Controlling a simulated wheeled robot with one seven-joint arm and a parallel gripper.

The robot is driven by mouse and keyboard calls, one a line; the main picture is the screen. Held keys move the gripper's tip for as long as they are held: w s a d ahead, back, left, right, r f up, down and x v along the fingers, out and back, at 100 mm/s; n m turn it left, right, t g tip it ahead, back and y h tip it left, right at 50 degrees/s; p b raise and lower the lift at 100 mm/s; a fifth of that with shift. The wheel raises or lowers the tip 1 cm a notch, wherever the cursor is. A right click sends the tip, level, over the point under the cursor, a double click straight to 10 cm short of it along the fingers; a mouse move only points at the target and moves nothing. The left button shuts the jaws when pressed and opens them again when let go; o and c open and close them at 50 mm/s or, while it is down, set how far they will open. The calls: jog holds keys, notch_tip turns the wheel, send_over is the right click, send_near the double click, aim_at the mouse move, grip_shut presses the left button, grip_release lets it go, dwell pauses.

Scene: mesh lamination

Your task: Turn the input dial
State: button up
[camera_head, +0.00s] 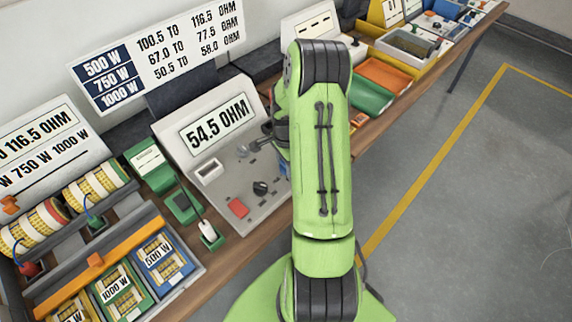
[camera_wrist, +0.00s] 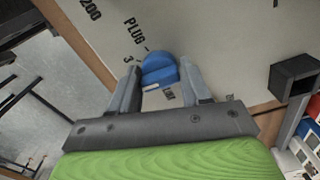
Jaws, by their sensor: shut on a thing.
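The blue input dial (camera_wrist: 160,67) sits on the pale panel face in the wrist view, with the printed words "PLUG" and "3" beside it. A short white mark shows on its near edge. My gripper (camera_wrist: 161,76) has one finger on each side of the dial and is shut on it. In the camera_head view the grey meter panel (camera_head: 222,170) shows "54.5 OHM" on its display (camera_head: 218,123). My green arm reaches over the panel's right side there and hides most of the dial area.
A black knob (camera_head: 260,188) and a red button (camera_head: 238,208) are on the same panel. A rack of labelled cartridges (camera_head: 115,285) stands to the left. Green and orange trays (camera_head: 384,76) lie behind my arm. The floor to the right is clear.

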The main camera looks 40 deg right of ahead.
jog(key=m+b, duration=0.1)
jog(key=m, duration=0.2)
jog(key=shift+f+m, duration=0.1)
jog(key=shift+m, duration=0.2)
jog(key=shift+m+b, duration=0.5)
jog(key=shift+m, duration=1.4)
jog(key=o, duration=1)
notch_tip(320, 180, up, 16)
jog(key=shift+f+p, duration=0.1)
jog(key=shift+p, duration=0.85)
